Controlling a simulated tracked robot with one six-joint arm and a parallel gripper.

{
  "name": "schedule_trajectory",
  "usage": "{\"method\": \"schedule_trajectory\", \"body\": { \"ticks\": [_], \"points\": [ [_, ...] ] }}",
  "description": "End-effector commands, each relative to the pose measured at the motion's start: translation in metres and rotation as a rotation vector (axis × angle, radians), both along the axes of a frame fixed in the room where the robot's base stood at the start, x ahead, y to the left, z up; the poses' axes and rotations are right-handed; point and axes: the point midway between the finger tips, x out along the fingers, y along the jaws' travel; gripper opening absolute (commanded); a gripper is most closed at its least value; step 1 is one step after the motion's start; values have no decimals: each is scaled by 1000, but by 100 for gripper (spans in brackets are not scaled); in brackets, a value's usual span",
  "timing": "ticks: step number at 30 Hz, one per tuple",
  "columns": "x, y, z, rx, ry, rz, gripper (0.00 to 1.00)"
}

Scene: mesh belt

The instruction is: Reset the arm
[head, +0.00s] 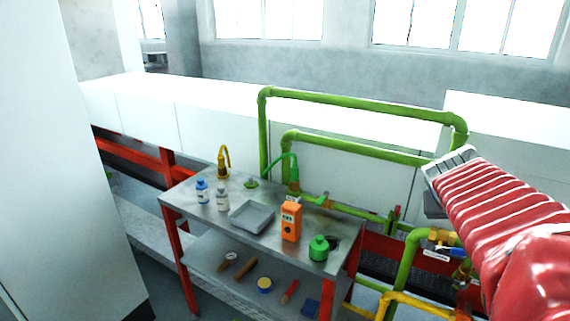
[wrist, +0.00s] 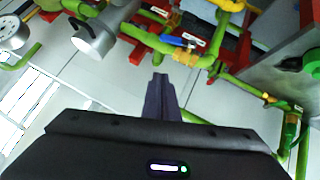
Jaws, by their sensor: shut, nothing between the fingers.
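My gripper shows in the wrist view (wrist: 160,82) as two dark fingers pressed together, with nothing between them. It points toward green pipes and valves. In the head view my red ribbed arm comes in from the right edge, raised in front of the green pipes; the fingers cannot be made out there.
A metal table (head: 190,208) with red legs holds an orange device (head: 291,222), a grey tray (head: 252,217), a green container (head: 319,248) and small bottles. Green pipes (head: 360,103) rise behind it. Yellow pipes (head: 410,300) run below my arm. A white panel (head: 60,170) stands left.

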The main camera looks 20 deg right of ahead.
Motion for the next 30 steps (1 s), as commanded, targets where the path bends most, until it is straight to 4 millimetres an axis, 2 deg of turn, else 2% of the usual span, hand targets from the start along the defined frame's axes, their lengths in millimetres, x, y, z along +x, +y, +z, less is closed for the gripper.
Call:
{"method": "schedule_trajectory", "body": {
  "ticks": [6,8,11,14,21,26,30],
  "points": [
    [2,5,-1,4,0,9,0],
    [4,13,-2,12,1,22,0],
    [9,36,-7,36,1,62,0],
    [15,72,-14,75,6,123,0],
    [17,171,-39,192,30,308,0],
    [8,236,-56,271,53,441,0],
    [-7,290,-71,341,80,566,0]
  ]
}}
